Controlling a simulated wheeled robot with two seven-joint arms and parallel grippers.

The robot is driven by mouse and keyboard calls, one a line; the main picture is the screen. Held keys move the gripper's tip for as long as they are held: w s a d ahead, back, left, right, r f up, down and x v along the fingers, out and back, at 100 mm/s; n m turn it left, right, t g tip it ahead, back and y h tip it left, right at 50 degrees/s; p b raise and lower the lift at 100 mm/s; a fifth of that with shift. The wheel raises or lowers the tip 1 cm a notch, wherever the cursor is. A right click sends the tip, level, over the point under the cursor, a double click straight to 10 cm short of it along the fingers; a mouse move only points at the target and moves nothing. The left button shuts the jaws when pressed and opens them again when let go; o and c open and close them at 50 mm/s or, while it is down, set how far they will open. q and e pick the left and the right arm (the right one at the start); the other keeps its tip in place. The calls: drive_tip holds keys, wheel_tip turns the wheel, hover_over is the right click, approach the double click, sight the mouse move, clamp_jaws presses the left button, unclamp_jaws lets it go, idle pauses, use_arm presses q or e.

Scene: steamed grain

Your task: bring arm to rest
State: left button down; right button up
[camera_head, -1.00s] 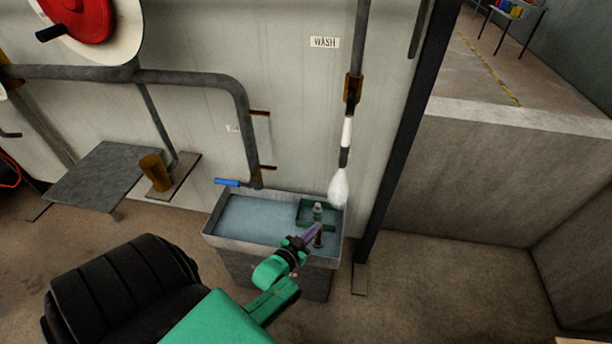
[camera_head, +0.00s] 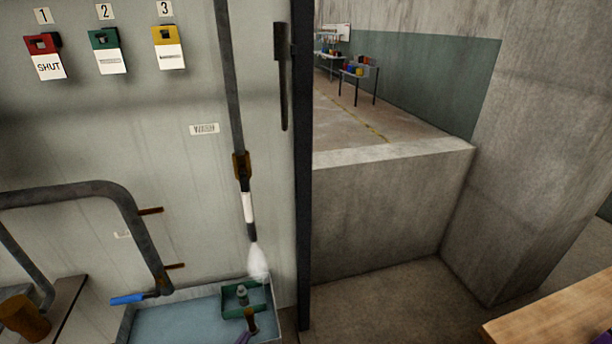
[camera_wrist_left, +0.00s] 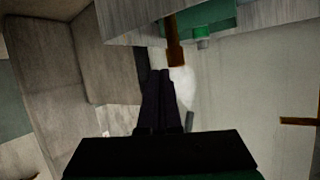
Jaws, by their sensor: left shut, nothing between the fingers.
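My left gripper (camera_head: 245,337) shows only as a purple fingertip at the bottom edge of the head view, over the front right of the sink. In the left wrist view its dark fingers (camera_wrist_left: 158,100) are closed together with nothing between them. A brown upright piece (camera_head: 250,319) stands close by the fingertip; whether they touch I cannot tell. It also shows in the left wrist view (camera_wrist_left: 174,45). A green tray (camera_head: 228,312) with a small grey-green bottle (camera_head: 242,294) sits in the sink's right end. My right gripper is not in view.
The water-filled sink (camera_head: 125,325) stands against the wall. A hanging hose (camera_head: 248,210) ends in white spray (camera_head: 258,264) above the tray. A blue-handled tap (camera_head: 127,299) is at left. A dark post (camera_head: 303,180) stands right of the sink. A wooden table edge (camera_head: 545,310) is lower right.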

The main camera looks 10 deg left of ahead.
use_arm(q)
drive_tip(key=s+d+f+m+g, duration=0.15)
drive_tip(key=s+f+g, duration=0.55)
drive_tip(key=s+f, duration=0.85)
drive_tip(key=s+f+g, duration=0.2)
drive_tip(key=s, duration=0.6)
drive_tip(key=s+f+g, duration=0.3)
drive_tip(key=s, duration=0.5)
drive_tip(key=shift+f+g, duration=0.15)
drive_tip(key=shift+g, duration=0.15)
